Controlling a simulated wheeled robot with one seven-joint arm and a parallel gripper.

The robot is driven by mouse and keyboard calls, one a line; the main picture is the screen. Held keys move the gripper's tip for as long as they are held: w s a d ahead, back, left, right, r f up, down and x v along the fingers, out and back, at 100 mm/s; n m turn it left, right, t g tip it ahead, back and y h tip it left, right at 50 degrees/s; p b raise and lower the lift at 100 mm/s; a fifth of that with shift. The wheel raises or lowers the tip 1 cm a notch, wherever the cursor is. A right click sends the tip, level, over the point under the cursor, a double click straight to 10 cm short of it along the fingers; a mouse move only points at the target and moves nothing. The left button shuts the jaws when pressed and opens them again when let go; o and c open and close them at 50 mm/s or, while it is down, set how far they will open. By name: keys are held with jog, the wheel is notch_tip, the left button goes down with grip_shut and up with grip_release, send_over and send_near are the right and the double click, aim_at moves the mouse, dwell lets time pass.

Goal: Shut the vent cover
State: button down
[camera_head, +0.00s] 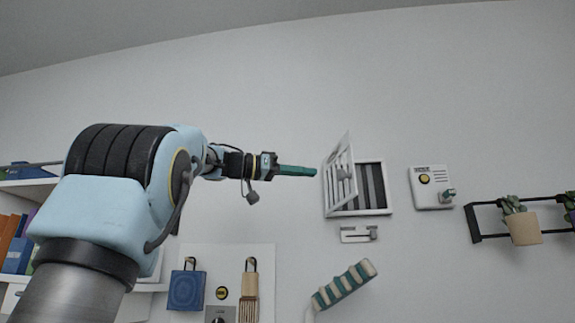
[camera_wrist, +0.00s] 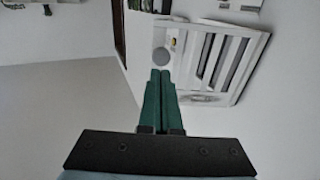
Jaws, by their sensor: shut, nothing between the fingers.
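The white slatted vent cover (camera_head: 341,178) stands swung open from the wall, hinged at the left of the vent frame (camera_head: 375,211). Dark slats show in the opening behind it. A small grey knob sits on the cover. My gripper (camera_head: 314,171) has green fingers that are shut and empty. Its tips are just left of the open cover in the head view; I cannot tell whether they touch it. In the wrist view my gripper (camera_wrist: 160,74) points toward a round grey knob (camera_wrist: 161,57), with the slatted vent (camera_wrist: 222,62) at the right.
A grey slide fixture (camera_head: 358,234) is on the wall below the vent. A white control box (camera_head: 432,187) is to its right, then a black shelf with potted plants (camera_head: 523,224). Bags (camera_head: 187,289) hang at lower left. The wall above the vent is clear.

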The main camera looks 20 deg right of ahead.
aim_at(339, 175)
jog(key=d, duration=0.1)
jog(key=d+p, duration=0.1)
jog(key=d, duration=0.1)
jog(key=d+p, duration=0.1)
jog(key=shift+s+d+r, duration=0.1)
jog(key=shift+d+r, duration=0.15)
jog(key=shift+d, duration=0.15)
jog(key=shift+d+f+p, duration=0.2)
jog(key=shift+d+p, duration=0.25)
jog(key=shift+d, duration=0.35)
